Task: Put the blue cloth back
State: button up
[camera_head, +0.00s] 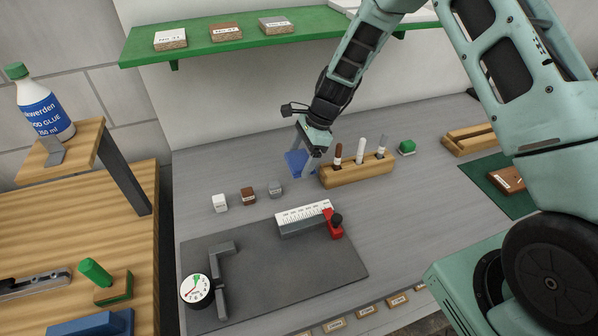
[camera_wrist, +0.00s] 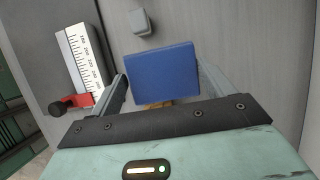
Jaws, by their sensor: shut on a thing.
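The blue cloth (camera_wrist: 162,74) is a flat blue piece between my gripper's fingers in the wrist view. In the head view the blue cloth (camera_head: 296,162) shows at the fingertips, just left of the wooden holder. My gripper (camera_head: 305,160) is shut on it and points down over the grey bench. It also shows in the wrist view (camera_wrist: 162,85), with one finger on each side of the cloth. I cannot tell whether the cloth touches the bench. Part of it is hidden behind a finger in the head view.
A wooden holder (camera_head: 357,173) with several upright markers stands right of my gripper. White (camera_head: 220,203), brown (camera_head: 249,196) and grey (camera_head: 275,189) blocks stand to the left. A ruler block (camera_head: 304,216) and dial gauge (camera_head: 196,290) are on the dark mat (camera_head: 270,285). A green shelf (camera_head: 240,38) hangs behind.

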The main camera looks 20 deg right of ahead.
aim_at(296, 184)
jog(key=shift+f+p, duration=0.95)
jog(key=shift+f, duration=2.45)
jog(key=shift+f, duration=0.25)
jog(key=o, duration=0.9)
jog(key=shift+r, duration=0.1)
jog(key=shift+r, duration=0.1)
